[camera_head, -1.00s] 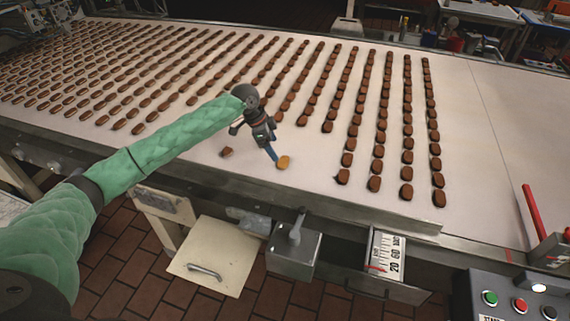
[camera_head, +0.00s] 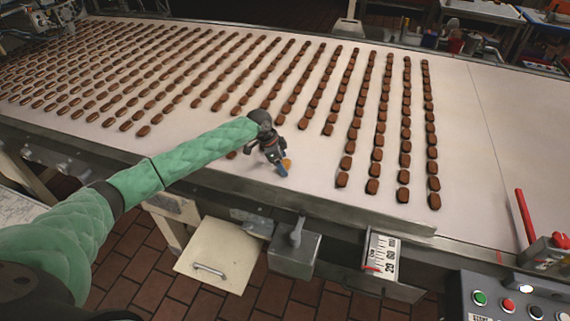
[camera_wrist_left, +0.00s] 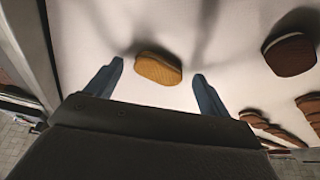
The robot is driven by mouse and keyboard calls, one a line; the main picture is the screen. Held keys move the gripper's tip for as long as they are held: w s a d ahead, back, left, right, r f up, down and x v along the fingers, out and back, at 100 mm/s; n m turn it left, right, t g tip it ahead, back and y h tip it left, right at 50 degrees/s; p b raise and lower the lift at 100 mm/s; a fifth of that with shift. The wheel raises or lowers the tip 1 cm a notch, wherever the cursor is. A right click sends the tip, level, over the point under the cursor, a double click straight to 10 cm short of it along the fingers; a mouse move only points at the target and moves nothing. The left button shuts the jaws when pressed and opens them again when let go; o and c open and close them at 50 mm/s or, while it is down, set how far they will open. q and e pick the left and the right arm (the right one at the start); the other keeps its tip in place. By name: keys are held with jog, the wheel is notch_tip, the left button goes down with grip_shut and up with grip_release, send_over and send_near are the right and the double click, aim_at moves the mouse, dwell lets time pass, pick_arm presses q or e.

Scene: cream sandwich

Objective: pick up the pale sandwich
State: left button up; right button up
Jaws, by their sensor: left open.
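The pale sandwich (camera_wrist_left: 158,68) is golden and oval. In the left wrist view it lies on the white belt, just ahead of and between the two blue fingers. My left gripper (camera_wrist_left: 156,82) is open, with a clear gap between each finger and the sandwich. In the head view my left gripper (camera_head: 281,170) is over the belt near its front edge. The pale sandwich (camera_head: 287,163) shows there only in part, mostly hidden by the fingers. My right gripper is not in view.
Many brown sandwiches (camera_head: 376,168) lie in rows on the conveyor belt (camera_head: 480,190). One brown sandwich (camera_wrist_left: 290,55) is to the right in the left wrist view. A metal rail (camera_head: 330,203) runs along the belt's front. A red-handled lever (camera_head: 525,213) and button panel (camera_head: 508,303) stand at right.

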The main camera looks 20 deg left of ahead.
pick_arm(q)
jog(key=c, duration=1.1)
jog(key=shift+o, duration=0.2)
